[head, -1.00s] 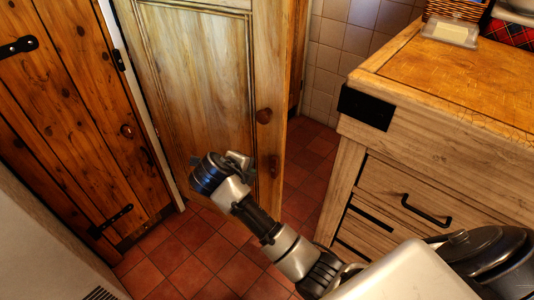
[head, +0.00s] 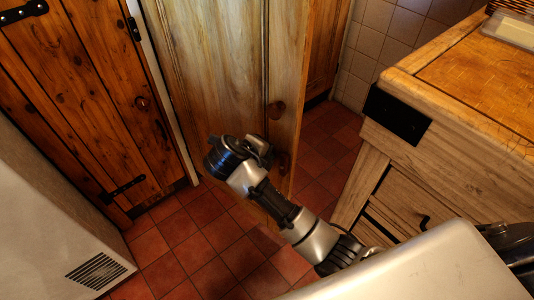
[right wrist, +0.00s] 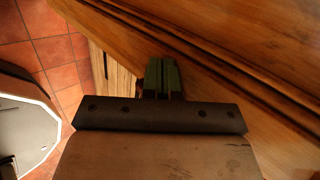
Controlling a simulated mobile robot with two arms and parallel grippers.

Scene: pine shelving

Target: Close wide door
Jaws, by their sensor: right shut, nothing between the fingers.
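My right gripper (head: 264,150) is in front of the door's lower part, below the knob. In the right wrist view, the gripper (right wrist: 162,78) is shut and empty, its greenish fingers close to the door's wood (right wrist: 225,35). I cannot tell whether they touch it. My left gripper is not in view.
A dark plank door (head: 80,90) with black hinges is at the left. A white unit with a vent grille (head: 97,270) stands at lower left. A wooden counter with drawers (head: 450,150) stands close on the right. Red tiled floor (head: 215,245) is open between them.

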